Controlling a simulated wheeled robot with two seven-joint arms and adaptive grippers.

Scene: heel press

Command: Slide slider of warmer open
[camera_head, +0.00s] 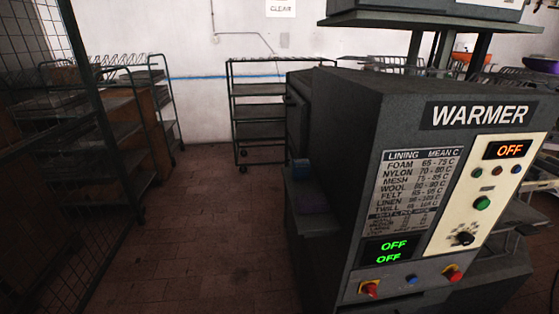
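The warmer (345,140) is a large dark grey machine filling the right half of the head view. Its front carries a "WARMER" label, a lining temperature chart, a cream control panel (480,190) and lit displays reading "OFF". Red knobs (369,288) and (453,274) with a blue button between them sit low on the front. On its left side are a dark protruding part (297,112) and a lower ledge (312,222) with small bluish items. I cannot tell which part is the slider. Neither gripper is in view.
A black wheeled rack (258,112) stands by the back wall. More shelving racks (125,115) stand at the left behind a wire mesh fence (85,60). The brick-tiled floor (215,215) between the racks and the warmer is clear.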

